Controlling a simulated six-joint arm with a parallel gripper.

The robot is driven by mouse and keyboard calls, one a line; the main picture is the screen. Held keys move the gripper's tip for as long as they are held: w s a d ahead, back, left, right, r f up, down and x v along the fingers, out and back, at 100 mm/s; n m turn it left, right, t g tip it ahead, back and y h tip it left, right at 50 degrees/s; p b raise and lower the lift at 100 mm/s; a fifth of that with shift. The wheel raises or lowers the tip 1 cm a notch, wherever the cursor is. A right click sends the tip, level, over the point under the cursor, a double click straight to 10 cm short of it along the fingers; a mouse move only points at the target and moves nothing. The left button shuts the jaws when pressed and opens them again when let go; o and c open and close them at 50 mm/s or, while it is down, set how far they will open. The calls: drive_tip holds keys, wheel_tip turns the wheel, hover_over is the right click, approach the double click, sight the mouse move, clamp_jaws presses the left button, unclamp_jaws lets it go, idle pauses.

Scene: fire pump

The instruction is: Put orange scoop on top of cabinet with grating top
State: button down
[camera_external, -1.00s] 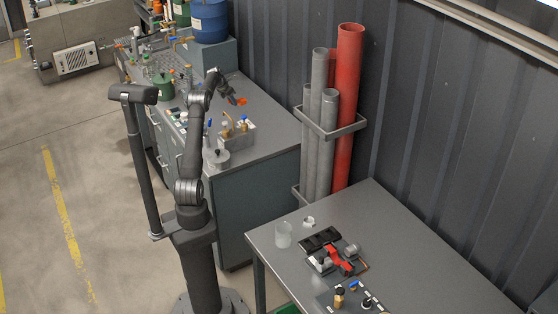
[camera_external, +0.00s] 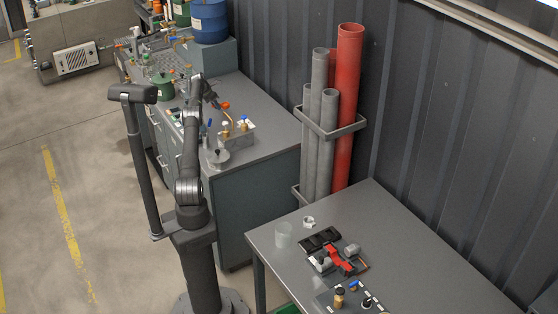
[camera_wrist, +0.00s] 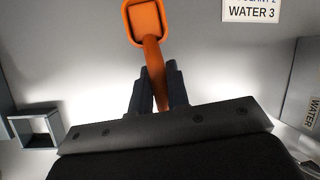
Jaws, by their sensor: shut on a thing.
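The orange scoop (camera_wrist: 145,22) is held by its handle between the two dark fingers of my gripper (camera_wrist: 155,90) in the wrist view. Its square bowl points away from the gripper. In the external view the scoop (camera_external: 225,105) is a small orange spot above the grey bench, at the end of my gripper (camera_external: 216,101). A grating-like surface (camera_external: 122,58) shows at the far left end of the bench row, partly hidden by clutter; I cannot tell its edges clearly.
A tray with bottles (camera_external: 238,132) and a round metal pot (camera_external: 218,158) stand on the near bench. A blue drum (camera_external: 210,20) and green pot (camera_external: 163,87) stand farther back. In the wrist view a square metal holder (camera_wrist: 35,130) and a WATER 3 label (camera_wrist: 250,11) show.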

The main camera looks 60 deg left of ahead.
drive_tip(key=shift+f, duration=1.9)
drive_tip(key=shift+f, duration=0.2)
drive_tip(key=c, duration=1.4)
unclamp_jaws()
drive_tip(key=shift+r, duration=0.15)
drive_tip(key=v, duration=1.2)
